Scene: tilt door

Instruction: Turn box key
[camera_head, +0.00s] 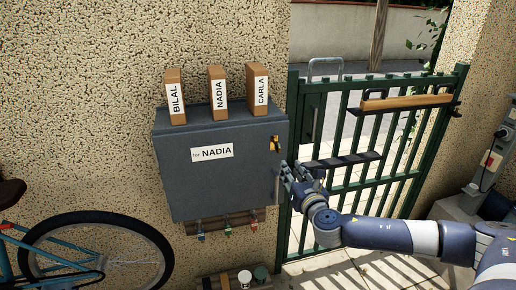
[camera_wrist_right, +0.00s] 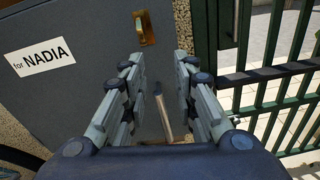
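The dark grey box (camera_head: 200,180) hangs on the wall and has a white "for NADIA" label; it also shows in the right wrist view (camera_wrist_right: 85,85). A brass-coloured key and lock (camera_head: 275,144) sit at the upper right of its front, and in the wrist view they are beyond the fingertips (camera_wrist_right: 146,28). A thin metal bar handle (camera_head: 277,188) is below the key; in the wrist view it shows between the fingers (camera_wrist_right: 162,115). My right gripper (camera_head: 288,172) is open beside the box's right edge, below the key. Contact with the handle cannot be told. My left gripper is out of view.
Brown blocks labelled BILAL (camera_head: 174,97), NADIA (camera_head: 218,88) and CARLA (camera_head: 257,89) stand on the box. A green barred gate (camera_head: 295,110) is just to the right. Small keys or tags hang from a rail (camera_head: 215,223) below. A bicycle (camera_head: 90,250) is at lower left.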

